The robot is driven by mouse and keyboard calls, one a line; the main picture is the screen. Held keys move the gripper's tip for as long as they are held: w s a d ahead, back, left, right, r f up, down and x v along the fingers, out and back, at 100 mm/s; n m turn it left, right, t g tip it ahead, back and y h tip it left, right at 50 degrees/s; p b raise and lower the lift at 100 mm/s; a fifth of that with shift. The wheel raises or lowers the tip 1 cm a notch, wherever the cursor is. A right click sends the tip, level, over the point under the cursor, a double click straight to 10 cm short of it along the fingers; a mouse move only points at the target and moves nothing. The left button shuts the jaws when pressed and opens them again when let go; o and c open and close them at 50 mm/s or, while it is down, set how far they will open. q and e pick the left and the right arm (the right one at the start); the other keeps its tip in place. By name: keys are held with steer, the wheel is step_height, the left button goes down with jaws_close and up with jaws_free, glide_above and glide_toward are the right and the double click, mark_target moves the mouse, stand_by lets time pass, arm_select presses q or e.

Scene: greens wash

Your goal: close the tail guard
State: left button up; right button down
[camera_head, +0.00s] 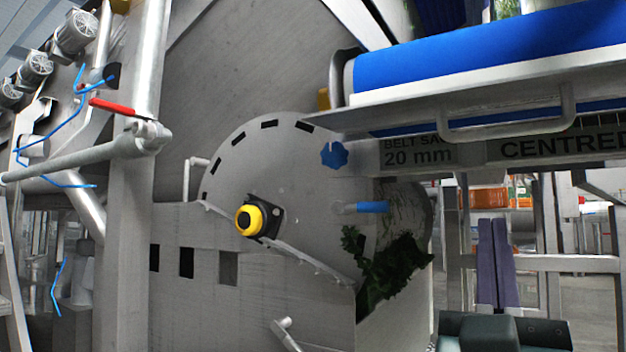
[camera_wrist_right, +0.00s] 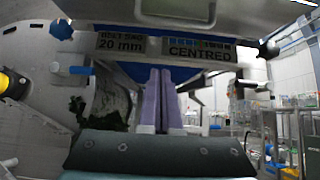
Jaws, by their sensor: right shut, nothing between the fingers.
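A light grey metal guard plate (camera_head: 470,95) with a bar handle (camera_head: 520,128) runs along the end of the blue belt (camera_head: 490,48) at the upper right. It looks like the tail guard; I cannot tell how far open it is. In the right wrist view the grey guard (camera_wrist_right: 270,12) crosses the top edge. My right gripper (camera_head: 493,224) is below the guard and handle in the head view, apart from them. Its two purple fingers are together and empty, pointing up; they also show in the right wrist view (camera_wrist_right: 160,72). My left gripper is out of view.
A label strip (camera_head: 560,146) reading "CENTRED" hangs below the guard. A blue star knob (camera_head: 334,155), a blue-handled lever (camera_head: 372,207) and a yellow button (camera_head: 249,220) are on the drum housing to the left. Leafy greens (camera_head: 385,268) fill its opening. Frames stand behind my gripper.

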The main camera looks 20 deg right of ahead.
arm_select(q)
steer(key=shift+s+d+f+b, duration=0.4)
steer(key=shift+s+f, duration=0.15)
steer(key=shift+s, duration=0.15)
arm_select(e)
steer(key=w+d+r, duration=0.1)
steer(key=d+r, duration=0.2)
steer(key=r, duration=0.5)
steer(key=shift+r, duration=0.25)
steer(key=shift+d, duration=0.15)
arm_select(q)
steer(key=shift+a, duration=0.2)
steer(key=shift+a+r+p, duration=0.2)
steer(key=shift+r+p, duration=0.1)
arm_select(e)
steer(key=shift+r+y, duration=0.1)
steer(key=shift+y, duration=0.2)
